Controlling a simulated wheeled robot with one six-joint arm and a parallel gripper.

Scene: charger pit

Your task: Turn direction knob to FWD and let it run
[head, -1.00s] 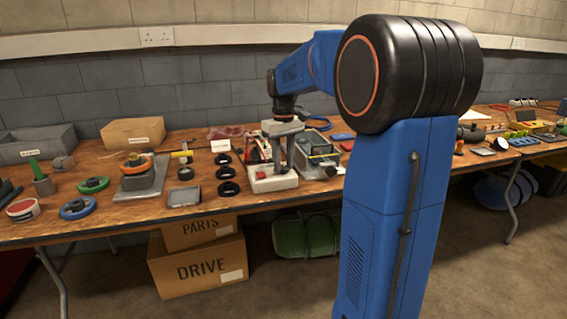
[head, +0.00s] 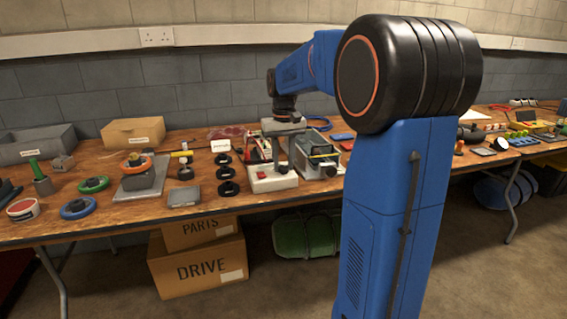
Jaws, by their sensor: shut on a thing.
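My gripper (head: 283,166) points straight down over a white control box (head: 271,182) on the wooden bench. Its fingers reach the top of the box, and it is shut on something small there. That is where the direction knob would sit, but the fingers hide it and its markings cannot be read. A red part (head: 283,169) shows on top of the box beside the fingers.
A grey metal unit (head: 318,160) stands close right of the box. A bare strip of bench (head: 130,215) runs along the front edge.

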